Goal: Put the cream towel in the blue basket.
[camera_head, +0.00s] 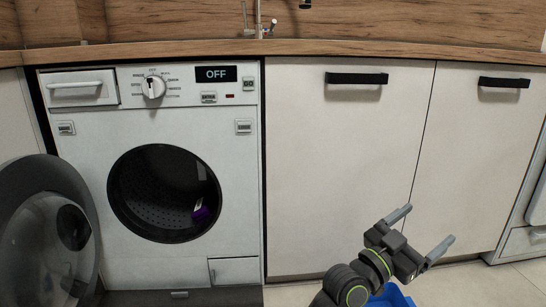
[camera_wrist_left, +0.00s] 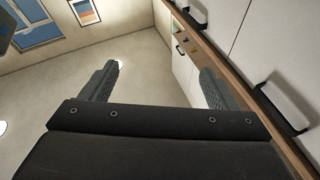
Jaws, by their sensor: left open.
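A small part of the blue basket (camera_head: 393,298) shows at the bottom edge of the head view, partly hidden behind my left arm. My left gripper (camera_head: 427,227) is above and to the right of it, open and empty, in front of the white cabinet doors. In the left wrist view the two fingers (camera_wrist_left: 160,72) stand wide apart with nothing between them. I cannot make out the cream towel in either view. Inside the washer drum lies a small purple item (camera_head: 201,213) with a pale patch. My right gripper is not in view.
The washing machine (camera_head: 185,258) reads OFF, and its round door (camera_head: 45,225) hangs open at the left. White cabinets (camera_head: 345,160) with black handles stand right of it. A wooden counter (camera_head: 330,47) with a tap runs above. Tiled floor (camera_head: 470,287) shows at bottom right.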

